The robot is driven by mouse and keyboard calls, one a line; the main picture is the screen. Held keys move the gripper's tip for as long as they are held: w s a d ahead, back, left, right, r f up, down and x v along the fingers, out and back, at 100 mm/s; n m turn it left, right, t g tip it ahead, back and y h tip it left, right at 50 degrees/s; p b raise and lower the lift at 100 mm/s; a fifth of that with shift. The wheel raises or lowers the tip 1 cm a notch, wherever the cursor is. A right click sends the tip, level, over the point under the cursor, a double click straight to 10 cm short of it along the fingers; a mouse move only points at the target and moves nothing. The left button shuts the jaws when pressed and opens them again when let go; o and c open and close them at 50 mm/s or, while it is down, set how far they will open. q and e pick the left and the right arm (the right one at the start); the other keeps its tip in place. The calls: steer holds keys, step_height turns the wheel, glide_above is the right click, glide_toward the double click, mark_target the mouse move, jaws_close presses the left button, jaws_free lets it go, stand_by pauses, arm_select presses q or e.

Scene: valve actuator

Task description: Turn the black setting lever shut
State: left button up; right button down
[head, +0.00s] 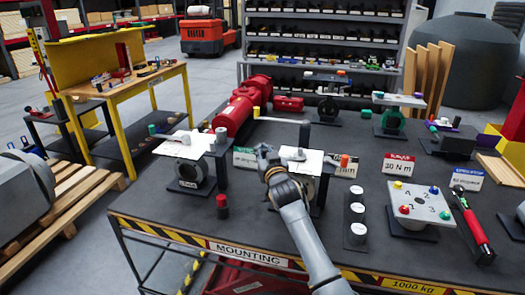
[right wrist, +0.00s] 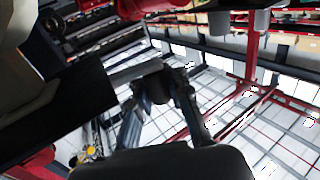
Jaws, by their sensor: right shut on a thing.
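My right gripper (head: 265,155) reaches in from the bottom of the head view. It is at the left edge of the middle valve stand (head: 318,185), which carries a white top plate (head: 312,158). In the right wrist view, the two fingers (right wrist: 158,100) close on a dark rounded piece (right wrist: 154,88). A grey bar (right wrist: 136,73) runs beside it to a large black block (right wrist: 65,105). I cannot tell for sure whether the dark piece is the black setting lever; the gripper hides this spot in the head view. My left gripper is not in view.
Another valve stand (head: 190,176) with a white plate is to the left. A red actuator (head: 243,105) lies behind. White caps on a black strip (head: 355,215), a numbered plate (head: 418,202) and a red-handled tool (head: 472,222) are to the right.

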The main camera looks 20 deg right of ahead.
steer(key=shift+d, duration=0.15)
steer(key=c, duration=1.2)
jaws_free()
steer(key=shift+d, duration=0.15)
steer(key=shift+s, duration=0.2)
steer(key=s, duration=1.1)
steer(key=shift+s+a, duration=0.2)
steer(key=shift+s, duration=0.15)
